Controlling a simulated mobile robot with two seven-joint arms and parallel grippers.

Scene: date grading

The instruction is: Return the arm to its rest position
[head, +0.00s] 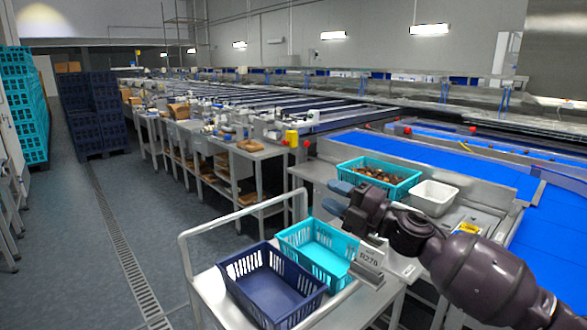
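My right gripper (336,198) comes in from the right on my dark arm. Its two blue fingers point left and stand apart, with nothing seen between them. It is above the cart, in front of the near edge of the metal work table (325,178). A turquoise crate (415,178) holding brown dates sits on that table, behind the gripper. A white tub (434,192) stands to its right. My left gripper is not in view.
A cart with a pale rail (240,214) carries a navy crate (275,287) and a turquoise crate (320,247), both looking empty. Blue conveyor belts (440,165) run at the right. Navy stacked crates (95,120) stand far left. The grey floor (130,190) at left is clear.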

